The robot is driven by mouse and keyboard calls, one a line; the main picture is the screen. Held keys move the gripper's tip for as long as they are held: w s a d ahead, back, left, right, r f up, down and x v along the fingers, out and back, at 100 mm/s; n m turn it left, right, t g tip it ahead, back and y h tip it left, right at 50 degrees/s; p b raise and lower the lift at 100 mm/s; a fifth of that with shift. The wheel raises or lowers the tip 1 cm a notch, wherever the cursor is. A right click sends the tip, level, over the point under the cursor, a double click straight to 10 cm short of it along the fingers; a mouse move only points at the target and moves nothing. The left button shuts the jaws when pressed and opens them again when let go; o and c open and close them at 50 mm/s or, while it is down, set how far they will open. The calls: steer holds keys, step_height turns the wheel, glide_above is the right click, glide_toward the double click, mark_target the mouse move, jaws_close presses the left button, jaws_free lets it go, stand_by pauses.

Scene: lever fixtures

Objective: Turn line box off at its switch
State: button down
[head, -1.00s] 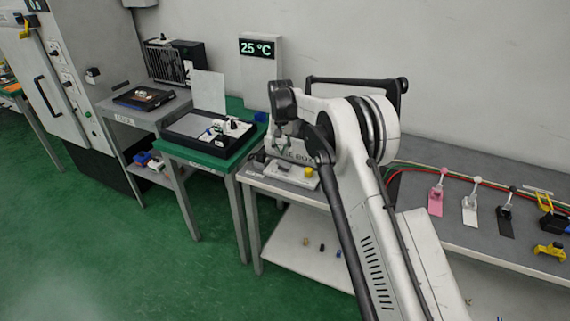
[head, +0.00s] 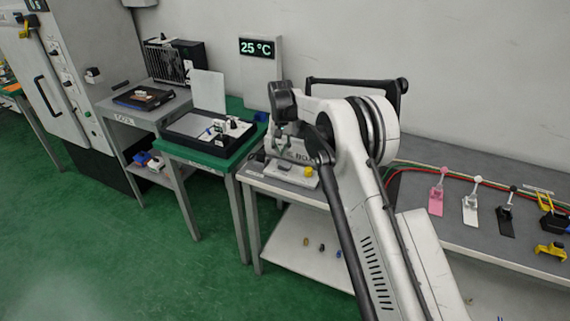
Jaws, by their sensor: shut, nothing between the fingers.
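A pale box (head: 307,153) with a partly hidden label, its visible letters looking like "BO", stands at the back of the grey table in the middle. I take it as the line box. In front of it a pale plate (head: 296,178) carries a yellow knob (head: 309,171) and smaller parts too small to make out. My gripper (head: 279,151) points down in front of the box's left part, its fingers shut and empty. It and my arm hide part of the box. I cannot tell whether the fingers touch anything, nor which way the switch sits.
A green table (head: 190,151) with a black tray stands to the left. A white panel (head: 259,75) reading 25 °C rises behind. Pink, white and black lever fixtures (head: 470,210) stand on the right bench. My arm crosses the middle.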

mark_target(281, 161)
steer(key=shift+f+b, duration=1.05)
steer(key=shift+f, duration=0.6)
stand_by(0.9)
steer(key=shift+r+p, duration=0.9)
steer(key=shift+r, duration=2.6)
